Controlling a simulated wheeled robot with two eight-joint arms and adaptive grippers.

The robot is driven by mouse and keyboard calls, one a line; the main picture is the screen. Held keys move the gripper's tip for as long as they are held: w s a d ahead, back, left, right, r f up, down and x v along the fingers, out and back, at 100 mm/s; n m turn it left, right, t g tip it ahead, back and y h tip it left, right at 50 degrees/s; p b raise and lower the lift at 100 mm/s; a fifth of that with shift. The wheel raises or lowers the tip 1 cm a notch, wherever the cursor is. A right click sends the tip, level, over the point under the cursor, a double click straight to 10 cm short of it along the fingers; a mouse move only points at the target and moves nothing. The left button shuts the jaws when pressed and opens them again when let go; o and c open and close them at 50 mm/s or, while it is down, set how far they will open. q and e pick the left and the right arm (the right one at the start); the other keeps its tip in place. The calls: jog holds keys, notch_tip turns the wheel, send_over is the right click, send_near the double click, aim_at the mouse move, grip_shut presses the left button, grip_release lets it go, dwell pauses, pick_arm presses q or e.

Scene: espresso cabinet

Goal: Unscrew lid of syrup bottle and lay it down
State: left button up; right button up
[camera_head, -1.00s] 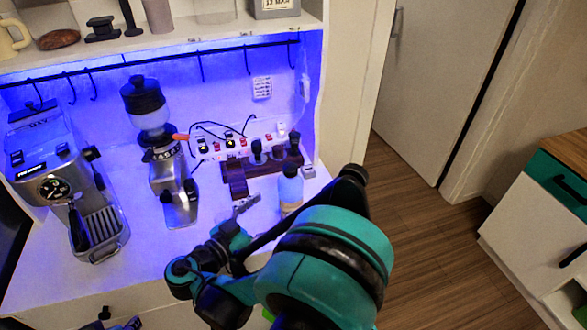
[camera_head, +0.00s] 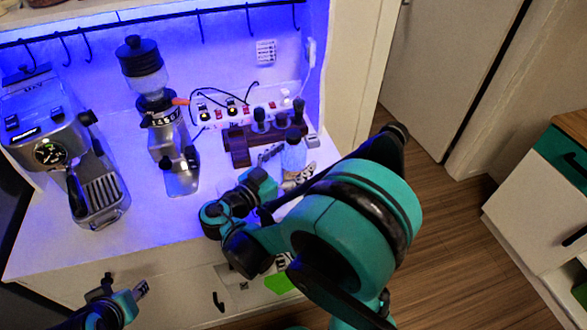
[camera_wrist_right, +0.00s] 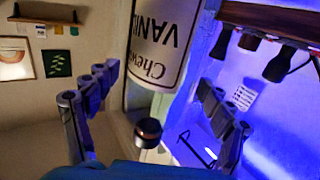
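The syrup bottle (camera_head: 293,158) stands upright near the counter's right end, its dark lid (camera_head: 294,134) on top. In the right wrist view its vanilla label (camera_wrist_right: 160,40) appears upside down. My right gripper (camera_head: 285,168) is open, with one finger on each side of the bottle. Gaps show between the fingers and the bottle in the wrist view (camera_wrist_right: 150,110).
A wooden stand (camera_head: 238,147) with tampers is just behind and left of the bottle. A grinder (camera_head: 160,125) and an espresso machine (camera_head: 60,150) stand further left. Bare counter (camera_head: 165,218) lies in front of the grinder.

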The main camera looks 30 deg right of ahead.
aim_at(290, 149)
jog(key=c, duration=1.4)
jog(key=shift+r+p, duration=0.3)
jog(key=shift+r, duration=0.2)
jog(key=r+p, duration=0.2)
jog(key=r, duration=0.2)
jog(key=shift+s, duration=0.2)
jog(key=s+d+r+p, duration=0.1)
jog(key=s+r, duration=0.1)
jog(key=s, duration=0.1)
jog(key=s+d+r+p, duration=0.1)
jog(key=s+r+p, duration=0.1)
jog(key=s, duration=0.2)
jog(key=s+d+r+p, duration=0.1)
jog(key=s+r+p, duration=0.1)
jog(key=s, duration=0.1)
jog(key=shift+s+d, duration=0.35)
